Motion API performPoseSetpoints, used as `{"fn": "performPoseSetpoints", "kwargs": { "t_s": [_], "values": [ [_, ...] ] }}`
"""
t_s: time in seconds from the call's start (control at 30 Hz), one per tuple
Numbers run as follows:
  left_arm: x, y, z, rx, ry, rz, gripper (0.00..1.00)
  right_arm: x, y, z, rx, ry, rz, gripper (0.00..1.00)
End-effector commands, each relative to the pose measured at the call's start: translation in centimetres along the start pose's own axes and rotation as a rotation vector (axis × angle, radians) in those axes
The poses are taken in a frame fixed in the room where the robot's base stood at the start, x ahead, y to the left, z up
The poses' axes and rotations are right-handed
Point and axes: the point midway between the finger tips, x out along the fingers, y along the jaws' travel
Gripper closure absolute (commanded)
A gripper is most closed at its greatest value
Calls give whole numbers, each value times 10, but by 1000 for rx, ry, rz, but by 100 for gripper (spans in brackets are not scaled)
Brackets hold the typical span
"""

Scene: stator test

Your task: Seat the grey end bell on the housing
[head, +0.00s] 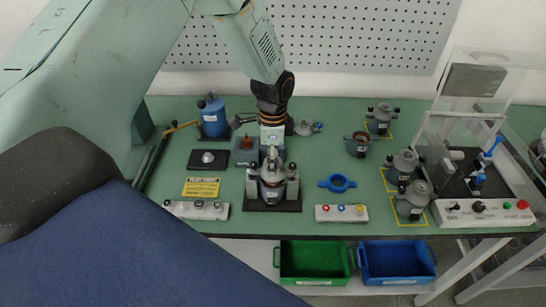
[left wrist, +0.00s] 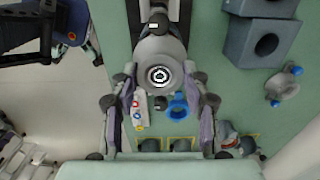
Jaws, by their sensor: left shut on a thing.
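My left gripper (head: 271,158) comes down over the black fixture in the middle of the bench and is shut on the grey end bell (head: 271,172). In the left wrist view the end bell (left wrist: 159,62) shows as a round grey disc with a ringed centre, between the two fingers (left wrist: 160,103). The housing (head: 272,190) stands upright in the fixture (head: 272,205), directly below the end bell. Gripper and end bell hide its top, so I cannot tell whether the end bell is fully seated. My right gripper is not in view.
A blue ring (head: 337,184) lies right of the fixture. A grey part with blue ends (head: 306,128) lies behind. Button boxes (head: 341,213) stand at the front edge; grey motors (head: 412,198) stand right. Green (head: 314,262) and blue (head: 396,262) bins sit below.

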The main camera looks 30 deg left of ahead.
Motion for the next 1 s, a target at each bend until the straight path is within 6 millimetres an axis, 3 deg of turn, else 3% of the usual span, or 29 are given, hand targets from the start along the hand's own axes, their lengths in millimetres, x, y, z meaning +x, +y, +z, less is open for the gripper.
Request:
{"fn": "performPoseSetpoints", "kwargs": {
  "t_s": [0.43, 1.0],
  "values": [
    [3, 0, 0, 0, 0, -1, 79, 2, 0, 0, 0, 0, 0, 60],
    [25, 0, 0, 0, 0, -1, 79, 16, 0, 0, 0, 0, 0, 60]
  ]
}}
